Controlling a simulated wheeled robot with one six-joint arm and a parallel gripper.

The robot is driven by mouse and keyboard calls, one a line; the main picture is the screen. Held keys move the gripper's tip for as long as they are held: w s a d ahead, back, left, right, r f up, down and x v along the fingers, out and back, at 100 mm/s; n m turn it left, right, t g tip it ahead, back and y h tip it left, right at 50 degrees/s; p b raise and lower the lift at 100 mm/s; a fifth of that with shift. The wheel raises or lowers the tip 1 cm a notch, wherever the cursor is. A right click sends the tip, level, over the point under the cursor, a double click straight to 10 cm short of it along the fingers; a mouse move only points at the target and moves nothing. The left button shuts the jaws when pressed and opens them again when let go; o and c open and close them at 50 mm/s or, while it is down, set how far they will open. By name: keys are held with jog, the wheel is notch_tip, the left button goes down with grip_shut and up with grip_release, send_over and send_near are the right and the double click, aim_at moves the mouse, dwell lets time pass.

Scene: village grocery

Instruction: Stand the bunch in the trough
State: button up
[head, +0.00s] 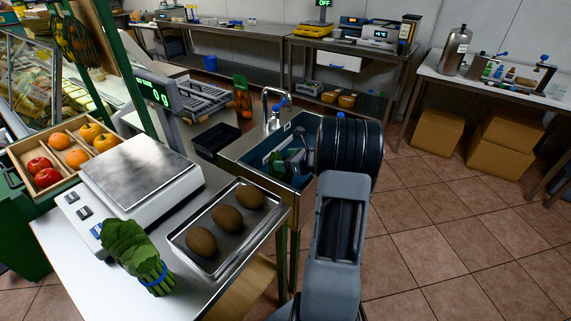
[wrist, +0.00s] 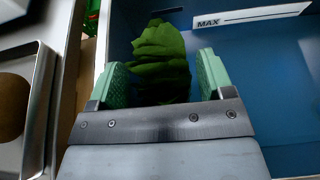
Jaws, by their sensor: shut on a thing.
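A dark green leafy bunch (wrist: 160,48) is between the two green-padded fingers of my gripper (wrist: 160,72) in the wrist view, and the gripper is shut on it. Its leaves point away from the gripper; its lower part is hidden by the gripper. Behind it is the blue inside of the trough (wrist: 270,85), which has a white MAX strip on its far wall. In the head view my gripper is over or within the trough (head: 258,158), partly hidden by my arm. I cannot tell whether the bunch touches the trough floor.
A second leafy bunch with a blue band (head: 152,272) lies on the counter beside the scale (head: 140,170). A metal tray (head: 215,262) holds three brown round fruits. A tap (head: 270,105) rises behind the trough. A black tray (head: 215,140) stands left of it.

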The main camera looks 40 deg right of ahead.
jog(key=shift+f, duration=0.6)
jog(key=o, duration=1.5)
jog(key=shift+c, duration=0.2)
jog(key=shift+s+r, duration=0.15)
jog(key=shift+r, duration=0.05)
jog(key=v, duration=1.1)
jog(key=shift+s+d+p, duration=0.15)
jog(key=shift+s+p, duration=0.25)
